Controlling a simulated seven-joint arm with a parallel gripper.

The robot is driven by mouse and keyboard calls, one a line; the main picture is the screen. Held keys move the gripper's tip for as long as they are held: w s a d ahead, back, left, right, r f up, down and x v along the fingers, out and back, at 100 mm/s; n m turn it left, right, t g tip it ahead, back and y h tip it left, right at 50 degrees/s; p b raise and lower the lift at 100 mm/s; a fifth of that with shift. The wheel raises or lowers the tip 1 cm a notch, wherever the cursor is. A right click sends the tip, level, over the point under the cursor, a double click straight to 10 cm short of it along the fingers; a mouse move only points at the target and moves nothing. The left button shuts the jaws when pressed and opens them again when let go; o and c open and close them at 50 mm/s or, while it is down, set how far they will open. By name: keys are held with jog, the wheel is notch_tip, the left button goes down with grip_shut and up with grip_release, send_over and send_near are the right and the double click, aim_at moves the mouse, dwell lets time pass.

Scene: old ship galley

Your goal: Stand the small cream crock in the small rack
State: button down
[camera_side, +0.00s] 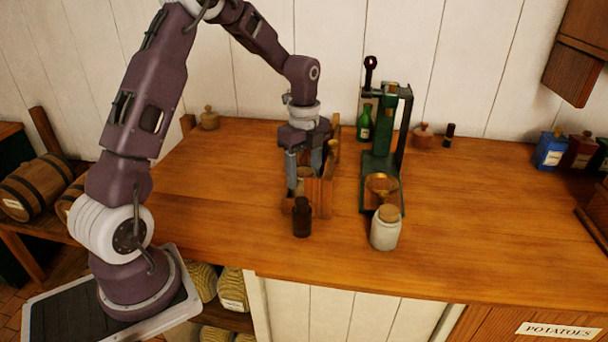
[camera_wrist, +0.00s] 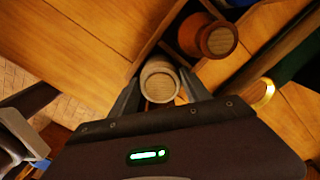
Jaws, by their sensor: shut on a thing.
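The small cream crock (camera_wrist: 160,82), with a round wooden top, is between the two fingers of my gripper (camera_wrist: 162,92) in the wrist view. My gripper (camera_side: 304,168) is shut on it and points down at the small wooden rack (camera_side: 319,193) in the side view. There the crock (camera_side: 304,176) shows only partly, low beside the rack's tall panel. In the wrist view it lies by the rack's dividers, next to a reddish-brown pot (camera_wrist: 208,38) in another compartment. The crock's base is hidden, so I cannot tell whether it touches the rack floor.
A dark brown bottle (camera_side: 302,218) stands at the rack's near end.

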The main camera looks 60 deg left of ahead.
jog(key=shift+f, duration=0.4)
jog(key=c, duration=0.5)
grip_release()
jog(key=shift+f, duration=0.1)
